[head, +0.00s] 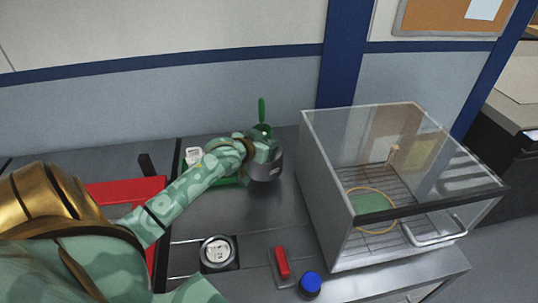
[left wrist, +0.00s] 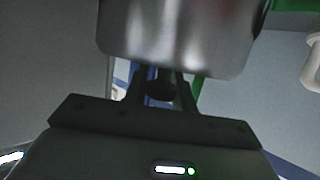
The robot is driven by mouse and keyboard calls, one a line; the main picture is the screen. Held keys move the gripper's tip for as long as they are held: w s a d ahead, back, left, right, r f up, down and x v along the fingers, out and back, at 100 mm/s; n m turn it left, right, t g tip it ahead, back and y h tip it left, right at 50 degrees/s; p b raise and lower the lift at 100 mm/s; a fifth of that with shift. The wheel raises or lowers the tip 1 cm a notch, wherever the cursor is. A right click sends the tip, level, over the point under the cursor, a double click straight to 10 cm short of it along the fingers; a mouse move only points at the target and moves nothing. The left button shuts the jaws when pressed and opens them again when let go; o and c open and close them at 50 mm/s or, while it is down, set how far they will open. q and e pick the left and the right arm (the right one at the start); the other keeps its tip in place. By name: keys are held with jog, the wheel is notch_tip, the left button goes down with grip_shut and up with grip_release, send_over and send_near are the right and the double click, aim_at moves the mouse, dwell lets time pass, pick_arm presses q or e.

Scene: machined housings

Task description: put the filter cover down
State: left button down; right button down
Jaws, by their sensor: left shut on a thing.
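My left gripper (head: 258,150) reaches in from the left to the back of the steel worktop. It is shut on a grey metal part, which I take for the filter cover (head: 266,172). In the left wrist view the cover (left wrist: 180,40) is a smooth, shiny metal body with rounded lower corners, just beyond the gripper fingers (left wrist: 163,88). The fingers are dark, and a knob-like piece shows between them. I cannot tell whether the cover touches the worktop. My right gripper is not in view.
A clear box (head: 400,165) with a wire rack stands at the right. A green tray (head: 228,181) and a green upright piece (head: 262,110) are near the gripper. A round silver part (head: 217,252), a red switch (head: 282,262) and a blue-capped item (head: 310,284) line the front.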

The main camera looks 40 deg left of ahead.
pick_arm(q)
jog(key=shift+w+a+f, duration=0.25)
jog(key=shift+w+f, duration=0.2)
jog(key=shift+f, duration=0.1)
notch_tip(320, 180, down, 4)
jog(key=shift+w+a+r+b, duration=0.1)
jog(key=shift+w+r+b, duration=0.1)
jog(key=shift+b, duration=0.7)
jog(key=shift+r, duration=0.1)
jog(key=shift+s, duration=0.1)
jog(key=c, duration=1.1)
grip_release()
jog(key=shift+f, duration=0.2)
jog(key=shift+c, duration=0.2)
jog(key=shift+r, duration=0.1)
